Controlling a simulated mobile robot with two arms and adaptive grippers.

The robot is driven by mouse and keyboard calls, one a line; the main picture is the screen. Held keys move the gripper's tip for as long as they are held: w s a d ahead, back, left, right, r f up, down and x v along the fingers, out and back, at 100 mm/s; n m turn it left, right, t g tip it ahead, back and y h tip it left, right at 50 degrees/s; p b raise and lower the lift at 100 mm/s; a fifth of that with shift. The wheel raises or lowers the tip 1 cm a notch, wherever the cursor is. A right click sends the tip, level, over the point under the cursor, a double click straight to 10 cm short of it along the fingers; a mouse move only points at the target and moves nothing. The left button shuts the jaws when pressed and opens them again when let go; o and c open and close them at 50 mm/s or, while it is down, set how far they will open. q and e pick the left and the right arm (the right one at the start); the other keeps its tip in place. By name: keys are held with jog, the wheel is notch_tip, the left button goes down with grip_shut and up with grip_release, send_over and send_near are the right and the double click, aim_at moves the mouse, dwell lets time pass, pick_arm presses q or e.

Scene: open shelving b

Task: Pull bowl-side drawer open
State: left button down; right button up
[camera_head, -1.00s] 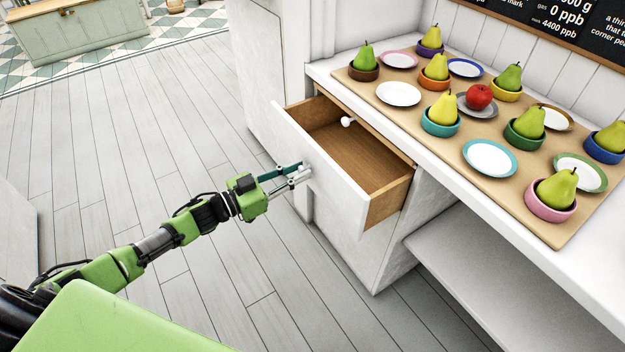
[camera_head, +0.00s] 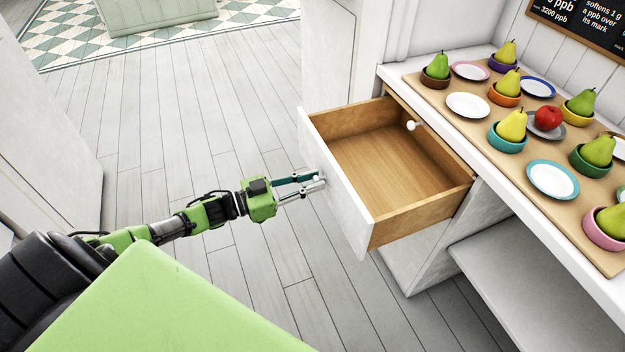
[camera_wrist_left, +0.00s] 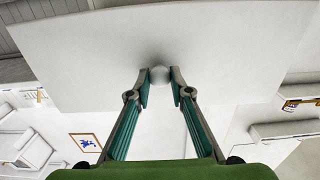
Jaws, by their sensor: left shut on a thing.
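The drawer (camera_head: 387,160) is wooden inside with a white front and stands well out from the white counter. My left gripper (camera_head: 318,180) is shut on the round white knob of the drawer front (camera_head: 335,190). In the left wrist view, the two fingertips (camera_wrist_left: 160,76) press the knob (camera_wrist_left: 160,74) from both sides, against the white panel (camera_wrist_left: 210,50). My right gripper is not in view.
A wooden board (camera_head: 455,96) on the counter (camera_head: 392,75) carries several bowls with pears, several plates and a red apple (camera_head: 548,118). An open lower shelf (camera_head: 510,265) is below the counter. The plank floor (camera_head: 180,120) left of the drawer is clear.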

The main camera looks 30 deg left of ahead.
pick_arm(q)
jog(key=c, duration=1.8)
grip_release()
jog(key=shift+s+a, duration=0.1)
jog(key=v, duration=1.1)
jog(key=shift+s+a, duration=0.25)
jog(key=shift+s, duration=0.05)
